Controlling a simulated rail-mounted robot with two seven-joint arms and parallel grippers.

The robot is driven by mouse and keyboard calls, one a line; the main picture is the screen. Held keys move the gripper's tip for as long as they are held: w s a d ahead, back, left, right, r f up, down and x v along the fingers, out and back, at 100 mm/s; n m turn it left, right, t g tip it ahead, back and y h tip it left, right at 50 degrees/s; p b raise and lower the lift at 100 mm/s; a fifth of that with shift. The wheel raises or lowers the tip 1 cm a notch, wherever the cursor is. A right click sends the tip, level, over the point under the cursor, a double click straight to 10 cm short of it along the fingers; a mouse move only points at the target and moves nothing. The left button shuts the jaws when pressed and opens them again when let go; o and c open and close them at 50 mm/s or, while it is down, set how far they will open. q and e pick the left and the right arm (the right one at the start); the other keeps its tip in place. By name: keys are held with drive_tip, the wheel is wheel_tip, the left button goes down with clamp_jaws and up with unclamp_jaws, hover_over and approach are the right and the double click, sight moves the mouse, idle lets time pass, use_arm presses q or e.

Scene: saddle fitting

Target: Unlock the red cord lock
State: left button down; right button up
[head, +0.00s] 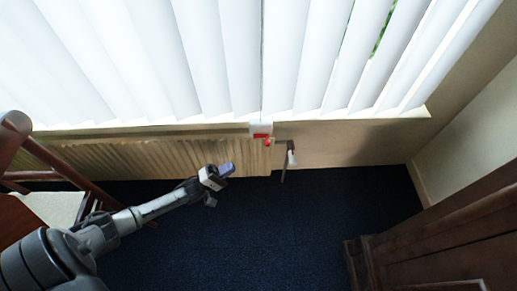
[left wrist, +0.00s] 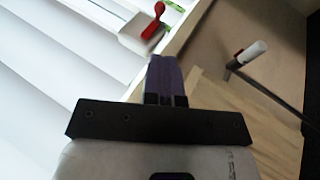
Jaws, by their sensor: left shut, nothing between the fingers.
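The red cord lock (head: 261,135) sits on a small white block at the bottom edge of the blinds, near the middle of the head view. In the left wrist view the red lever (left wrist: 153,20) stands up from its white block, just beyond my fingertips. My left gripper (head: 226,169) is shut and empty, with purple fingers, below and left of the lock and apart from it. In the left wrist view its fingers (left wrist: 164,75) are together and point toward the lock. My right gripper is not in view.
White vertical blinds (head: 220,60) hang over the window. A radiator (head: 160,155) is below the sill. A pipe with a white valve (head: 291,158) is right of the lock. A wooden chair (head: 50,165) is at left, dark wooden furniture (head: 440,240) at lower right. Blue carpet (head: 250,235) lies clear between.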

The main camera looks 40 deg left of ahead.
use_arm(q)
drive_tip(key=b+x, duration=0.2)
drive_tip(key=x, duration=1)
drive_tip(key=shift+w+b, duration=0.3)
drive_tip(key=shift+b, duration=0.05)
drive_tip(key=shift+d+r, duration=0.1)
drive_tip(key=shift+t+b, duration=0.4)
